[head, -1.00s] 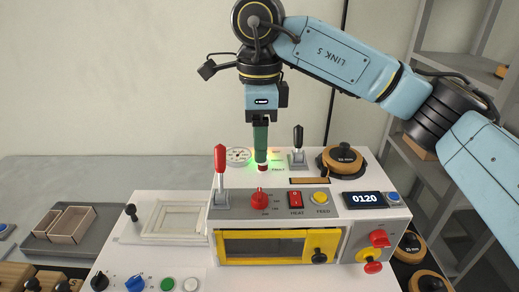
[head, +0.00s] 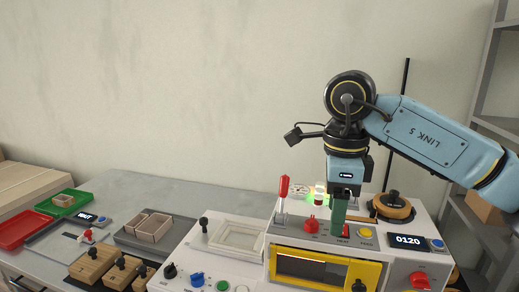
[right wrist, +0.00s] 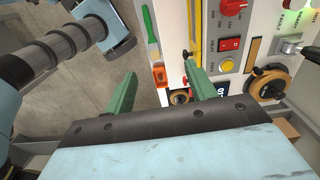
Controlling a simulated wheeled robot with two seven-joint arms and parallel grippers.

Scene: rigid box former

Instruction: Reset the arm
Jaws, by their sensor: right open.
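My right gripper (head: 340,212) points down at the front of the white machine (head: 421,217). Its green fingers overlap the area of the red HEAT switch (head: 345,229) in the head view. In the right wrist view the two green fingers (right wrist: 161,90) stand wide apart with nothing between them. Through the gap show the floor and the machine's front edge, and the machine's panel lies to the right. My right arm (head: 425,135) comes in from the right. My left gripper is not in view.
A red-handled lever (head: 284,188), red knob (head: 311,225) and yellow button (head: 366,233) stand near the gripper. A round wooden-rimmed part (head: 395,207) sits behind right. Shelving (head: 492,120) stands at right.

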